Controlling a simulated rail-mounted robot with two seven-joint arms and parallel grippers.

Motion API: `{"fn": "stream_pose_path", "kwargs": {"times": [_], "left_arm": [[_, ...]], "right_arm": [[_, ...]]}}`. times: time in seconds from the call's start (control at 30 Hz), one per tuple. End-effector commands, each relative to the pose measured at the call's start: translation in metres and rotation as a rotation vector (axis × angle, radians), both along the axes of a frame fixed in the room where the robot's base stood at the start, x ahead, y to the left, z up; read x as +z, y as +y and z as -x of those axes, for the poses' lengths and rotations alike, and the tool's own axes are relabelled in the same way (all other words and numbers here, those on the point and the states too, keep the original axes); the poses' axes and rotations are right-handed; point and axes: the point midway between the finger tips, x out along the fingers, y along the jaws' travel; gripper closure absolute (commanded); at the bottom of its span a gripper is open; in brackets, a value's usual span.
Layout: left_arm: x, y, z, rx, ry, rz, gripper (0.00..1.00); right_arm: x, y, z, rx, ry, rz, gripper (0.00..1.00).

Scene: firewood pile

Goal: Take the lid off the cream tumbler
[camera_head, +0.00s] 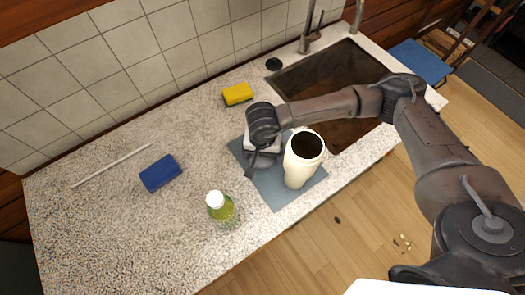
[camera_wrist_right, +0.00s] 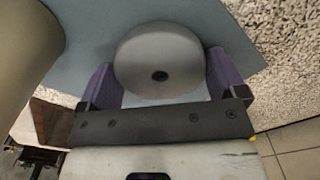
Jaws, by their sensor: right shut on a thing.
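The cream tumbler (camera_head: 298,174) stands upright on a grey-blue mat (camera_head: 275,190) in the head view. Its top is open and shows a dark inside. My right gripper (camera_head: 262,164) is just left of the tumbler, low over the mat. In the right wrist view, its purple fingers (camera_wrist_right: 163,80) are shut on a round pale lid (camera_wrist_right: 158,55) with a small dark hole. The lid is over the mat, apart from the tumbler; I cannot tell whether it touches the mat. The gripper hides the lid in the head view. My left gripper is not in view.
A green bottle with a white cap (camera_head: 221,207) stands left of the mat. A blue sponge (camera_head: 160,173), a thin stick (camera_head: 112,166) and a yellow sponge (camera_head: 237,94) lie on the counter. The sink (camera_head: 335,85) is behind the tumbler. The counter's front left is clear.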

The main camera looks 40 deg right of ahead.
Motion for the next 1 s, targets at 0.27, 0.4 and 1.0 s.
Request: {"fn": "stream_pose_path", "kwargs": {"times": [0.27, 0.4, 1.0], "left_arm": [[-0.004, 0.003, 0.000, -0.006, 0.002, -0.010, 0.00], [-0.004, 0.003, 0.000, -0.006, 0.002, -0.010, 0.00], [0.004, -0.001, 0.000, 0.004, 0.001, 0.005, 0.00]], "right_arm": [[-0.003, 0.000, 0.000, 0.000, 0.000, 0.000, 0.04], [-0.002, 0.000, 0.000, 0.000, 0.000, 0.000, 0.00], [0.066, 0.000, -0.001, 0.001, -0.004, -0.001, 0.00]]}}
